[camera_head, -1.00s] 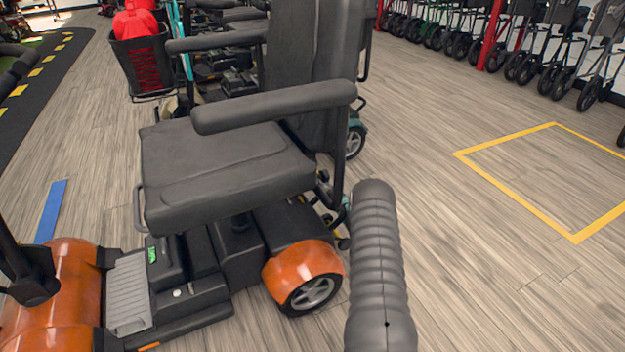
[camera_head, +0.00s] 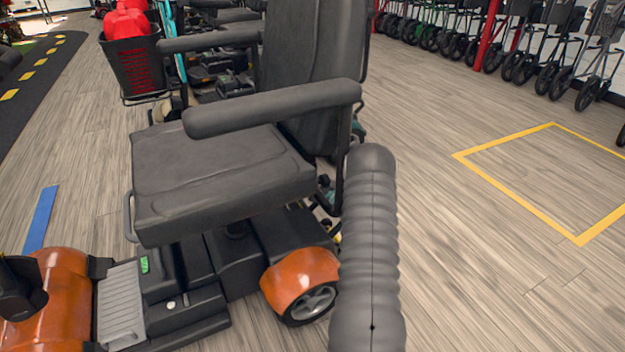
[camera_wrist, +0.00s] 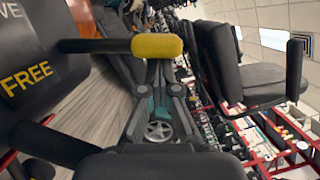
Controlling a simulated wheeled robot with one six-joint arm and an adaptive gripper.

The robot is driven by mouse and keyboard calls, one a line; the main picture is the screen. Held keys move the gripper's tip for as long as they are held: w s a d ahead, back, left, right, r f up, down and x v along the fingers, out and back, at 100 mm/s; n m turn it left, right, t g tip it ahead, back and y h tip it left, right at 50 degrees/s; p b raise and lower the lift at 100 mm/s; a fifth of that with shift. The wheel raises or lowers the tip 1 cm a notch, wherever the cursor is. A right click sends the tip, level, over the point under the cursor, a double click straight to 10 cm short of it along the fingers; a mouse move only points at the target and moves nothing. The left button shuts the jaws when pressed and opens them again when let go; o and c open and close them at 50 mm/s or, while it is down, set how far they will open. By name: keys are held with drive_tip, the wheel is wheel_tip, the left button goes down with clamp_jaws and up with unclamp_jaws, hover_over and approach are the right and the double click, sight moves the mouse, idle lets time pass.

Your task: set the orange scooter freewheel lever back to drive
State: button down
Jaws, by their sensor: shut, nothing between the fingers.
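The orange scooter (camera_head: 299,280) stands at the left and centre in the head view, with a black seat and armrests. In the wrist view, the freewheel lever shows as a black rod with a yellow grip (camera_wrist: 157,46). A dark panel beside it reads FREE (camera_wrist: 27,77) in yellow, with white letters VE at its top edge. The rod lies between the two words; I cannot tell its exact setting. My gripper (camera_wrist: 162,72) is shut and empty, its fingertips just below the yellow grip in the picture; I cannot tell if they touch it. The head view hides lever and gripper.
My arm (camera_head: 370,250) rises beside the scooter's rear wheel. A basket with a red item (camera_head: 130,55) and more scooters stand behind. A row of walkers (camera_head: 520,50) lines the back right. The floor around the yellow outline (camera_head: 515,195) is clear.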

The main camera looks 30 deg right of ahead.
drive_tip(key=shift+a+r, duration=0.1)
drive_tip(key=shift+a, duration=0.05)
idle(0.3)
drive_tip(key=s+d+f, duration=0.3)
drive_tip(key=s+d, duration=0.2)
drive_tip(key=s, duration=0.5)
drive_tip(key=shift+s+b, duration=0.15)
drive_tip(key=shift+b, duration=0.15)
drive_tip(key=shift+r, duration=0.15)
